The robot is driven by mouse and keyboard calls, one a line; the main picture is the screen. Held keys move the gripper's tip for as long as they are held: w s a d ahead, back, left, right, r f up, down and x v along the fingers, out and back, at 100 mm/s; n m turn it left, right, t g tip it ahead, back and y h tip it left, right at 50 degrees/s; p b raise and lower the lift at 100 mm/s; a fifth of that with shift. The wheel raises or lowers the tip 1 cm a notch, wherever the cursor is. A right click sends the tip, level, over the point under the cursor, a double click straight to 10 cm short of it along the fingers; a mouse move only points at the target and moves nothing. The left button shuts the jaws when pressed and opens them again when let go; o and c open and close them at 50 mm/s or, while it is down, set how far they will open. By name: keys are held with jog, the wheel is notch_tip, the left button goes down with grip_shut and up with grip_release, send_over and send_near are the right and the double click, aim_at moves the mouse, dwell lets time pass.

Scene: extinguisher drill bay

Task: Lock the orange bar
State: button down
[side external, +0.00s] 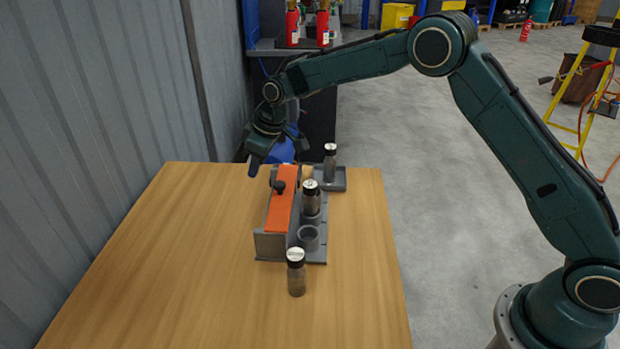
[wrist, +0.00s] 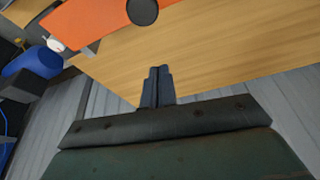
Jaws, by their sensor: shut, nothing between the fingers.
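The orange bar (side external: 284,198) lies along the top of a grey rack (side external: 270,246) on the wooden table. A dark round knob (side external: 279,187) stands on the bar. In the wrist view the orange bar (wrist: 85,20) and its dark knob (wrist: 142,11) show at the top edge, partly cut off. My gripper (side external: 253,170) is beyond the far end of the bar, to its left, above the table's far edge and apart from the bar. Its fingers (wrist: 158,88) are shut together and empty in the wrist view.
Another jar (side external: 330,162) stands on a grey tray at the far end, and a third (side external: 296,275) on the table in front. The table's (side external: 180,260) left side is clear. A corrugated wall (side external: 90,120) is at left.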

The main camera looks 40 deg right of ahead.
aim_at(280, 182)
jog(key=shift+s+d+f, duration=0.4)
jog(key=shift+s+d, duration=0.15)
jog(key=shift+s, duration=0.2)
jog(key=shift+s+d+f, duration=0.4)
jog(key=shift+s+d, duration=0.15)
jog(key=shift+s, duration=0.15)
jog(key=shift+s+d, duration=1.1)
jog(key=shift+s, duration=0.05)
jog(key=shift+w+a, duration=0.1)
